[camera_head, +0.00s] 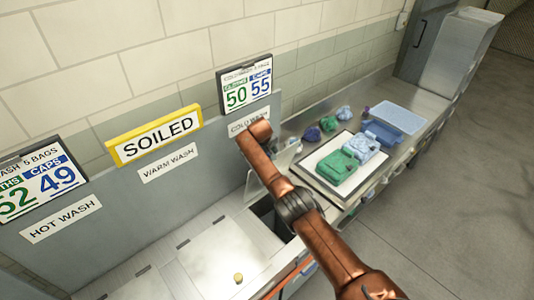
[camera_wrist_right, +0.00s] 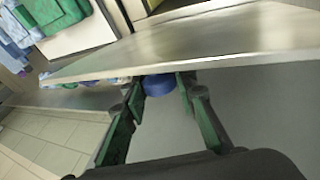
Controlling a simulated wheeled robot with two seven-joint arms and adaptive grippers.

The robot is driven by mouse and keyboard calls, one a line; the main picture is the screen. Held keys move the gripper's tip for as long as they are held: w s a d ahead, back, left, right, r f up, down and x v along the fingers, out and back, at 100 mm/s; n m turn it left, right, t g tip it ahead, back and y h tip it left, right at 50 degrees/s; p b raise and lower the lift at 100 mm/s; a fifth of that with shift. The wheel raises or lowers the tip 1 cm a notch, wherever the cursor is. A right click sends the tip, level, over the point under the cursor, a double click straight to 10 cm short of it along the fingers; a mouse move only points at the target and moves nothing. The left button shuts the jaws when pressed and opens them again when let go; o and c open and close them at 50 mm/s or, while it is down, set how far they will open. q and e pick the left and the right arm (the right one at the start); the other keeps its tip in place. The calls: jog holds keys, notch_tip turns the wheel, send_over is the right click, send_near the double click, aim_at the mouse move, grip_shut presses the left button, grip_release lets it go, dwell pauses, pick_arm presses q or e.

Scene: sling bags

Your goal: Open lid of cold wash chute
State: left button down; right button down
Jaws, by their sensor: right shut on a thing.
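The lid of the cold wash chute (camera_head: 284,160) is raised and tilted up below the COLD WASH sign (camera_head: 236,127), which my right arm partly covers in the head view. A dark opening (camera_head: 268,214) shows below the lid, partly behind my arm. In the right wrist view the lid is a grey metal plate (camera_wrist_right: 190,48) with a round blue knob (camera_wrist_right: 158,86). My right gripper (camera_wrist_right: 160,92) has its green fingers on both sides of this knob and is shut on it. The right gripper is hidden in the head view. My left gripper is in neither view.
The warm wash lid (camera_head: 215,262), with a yellow knob (camera_head: 238,278), lies flat to the left. A white tray (camera_head: 318,180) with green and blue bags stands on the counter at right. The wall with signs stands behind the chutes; open floor is at right.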

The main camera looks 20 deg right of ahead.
jog(key=shift+d, duration=0.3)
jog(key=shift+a, duration=0.2)
jog(key=c, duration=2)
grip_release()
jog(key=shift+w, duration=0.1)
jog(key=o, duration=0.4)
jog(key=shift+w+f, duration=0.1)
jog(key=shift+a, duration=0.2)
jog(key=shift+s+a+r, duration=0.2)
jog(key=shift+r, duration=0.45)
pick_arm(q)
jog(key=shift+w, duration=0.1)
pick_arm(e)
jog(key=v, duration=1)
jog(key=shift+s+a+r, duration=0.1)
jog(key=shift+s+r, duration=0.05)
jog(key=shift+r, duration=0.15)
